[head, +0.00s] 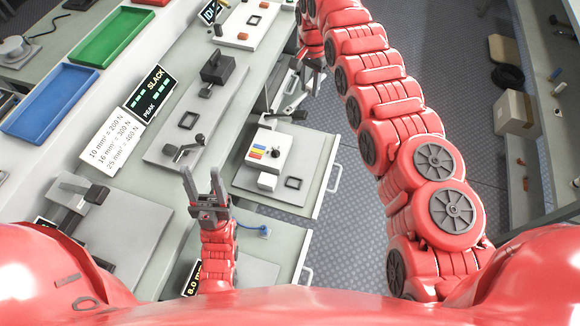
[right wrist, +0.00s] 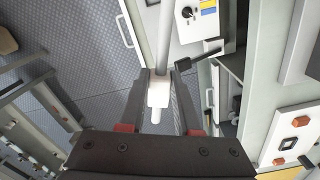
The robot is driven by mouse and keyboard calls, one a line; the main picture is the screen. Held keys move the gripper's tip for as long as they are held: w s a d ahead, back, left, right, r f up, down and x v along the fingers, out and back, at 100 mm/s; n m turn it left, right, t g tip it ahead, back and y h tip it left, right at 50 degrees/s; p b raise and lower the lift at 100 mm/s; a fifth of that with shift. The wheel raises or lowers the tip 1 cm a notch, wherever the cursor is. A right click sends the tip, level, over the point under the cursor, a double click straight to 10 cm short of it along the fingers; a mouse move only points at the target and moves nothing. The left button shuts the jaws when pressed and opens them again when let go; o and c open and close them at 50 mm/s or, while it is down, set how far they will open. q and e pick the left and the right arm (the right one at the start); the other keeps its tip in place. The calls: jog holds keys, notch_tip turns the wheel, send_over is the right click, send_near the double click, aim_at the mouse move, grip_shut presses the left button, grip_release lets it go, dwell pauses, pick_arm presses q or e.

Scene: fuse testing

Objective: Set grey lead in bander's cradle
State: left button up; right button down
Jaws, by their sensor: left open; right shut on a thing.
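The grey lead (right wrist: 158,92) is between the fingers of my right gripper (right wrist: 161,76), which is shut on it. It has a pale block with a thin tip, and a long grey length runs away from the fingers. In the head view my right gripper (head: 302,66) is small and partly hidden by its arm, beyond the bander. The unit with red, yellow and blue stripes and a dark knob (head: 271,152) looks like the bander. It also shows in the right wrist view (right wrist: 200,18). Its cradle is not clear. My left gripper (head: 203,190) is open and empty above the bench.
A grey fixture with a lever (head: 185,150) stands left of the bander, by a SLACK/PEAK display (head: 148,94). Green (head: 110,36) and blue (head: 50,100) trays lie at the far left. Open drawers (head: 325,165) jut over the floor. A blue cable (head: 252,229) is near my left gripper.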

jog(key=s+a+f+m+b, duration=0.1)
jog(key=s+a+f+m, duration=0.2)
jog(key=f, duration=0.5)
jog(key=s+a+f+m, duration=0.1)
jog(key=a+f+m, duration=0.2)
jog(key=f+m, duration=0.3)
jog(key=m+b, duration=0.1)
jog(key=m, duration=0.4)
send_over(290, 182)
notch_tip(290, 182, down, 14)
jog(key=shift+d, duration=0.1)
jog(key=shift+f+b, duration=2.45)
jog(key=shift+f, duration=0.5)
jog(key=shift+f, duration=0.15)
jog(key=shift+f, duration=0.45)
jog(key=shift+f, duration=0.2)
